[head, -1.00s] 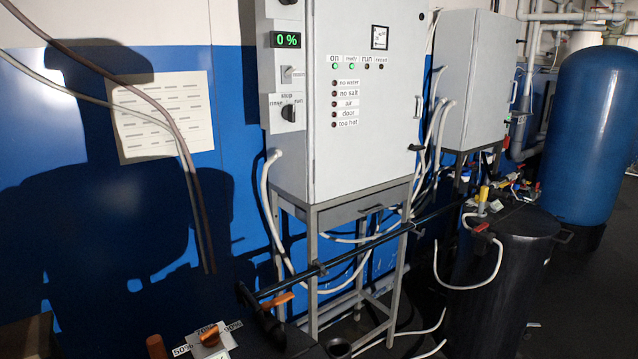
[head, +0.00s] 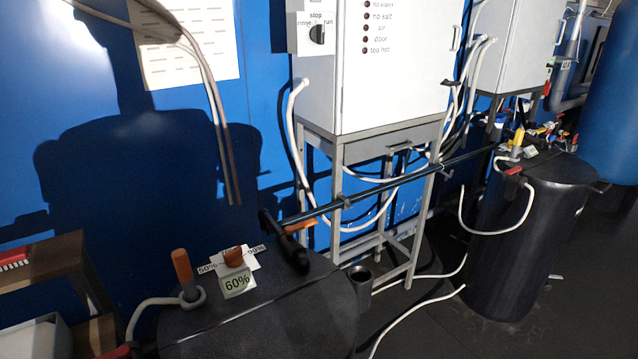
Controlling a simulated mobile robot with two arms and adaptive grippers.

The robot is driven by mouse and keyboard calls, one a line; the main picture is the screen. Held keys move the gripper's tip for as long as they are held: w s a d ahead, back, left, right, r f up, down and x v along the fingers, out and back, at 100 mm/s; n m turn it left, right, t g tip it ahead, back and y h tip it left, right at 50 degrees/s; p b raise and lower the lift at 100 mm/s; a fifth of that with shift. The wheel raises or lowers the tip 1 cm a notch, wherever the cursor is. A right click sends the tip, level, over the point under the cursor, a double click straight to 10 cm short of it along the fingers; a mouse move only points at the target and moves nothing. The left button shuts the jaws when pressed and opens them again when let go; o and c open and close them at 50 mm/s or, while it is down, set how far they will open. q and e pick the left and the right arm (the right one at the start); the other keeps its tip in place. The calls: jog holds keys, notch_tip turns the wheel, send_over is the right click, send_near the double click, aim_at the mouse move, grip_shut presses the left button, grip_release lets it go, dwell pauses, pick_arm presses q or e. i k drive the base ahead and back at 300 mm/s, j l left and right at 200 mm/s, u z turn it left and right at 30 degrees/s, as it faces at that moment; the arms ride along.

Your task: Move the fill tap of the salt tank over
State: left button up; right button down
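At the lid's back edge, a black fitting with an orange lever (head: 304,219) sits at the end of a dark pipe. A second black tank (head: 520,245) stands at the right, with red-handled and yellow parts on top. No label shows which is the salt tank. Neither gripper is in view.
A white cabinet on a grey metal frame (head: 338,160) stands behind the tanks. The dark pipe (head: 400,182) crosses in front of it. White hoses lie on the floor between the tanks. A brown shelf (head: 60,262) is at the left.

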aim_at(289, 230)
jog(key=l+u, duration=0.25)
jog(key=u, duration=0.2)
jog(key=l+u, duration=0.3)
jog(key=u, duration=0.15)
jog(key=l+u, duration=0.3)
jog(key=u, duration=0.15)
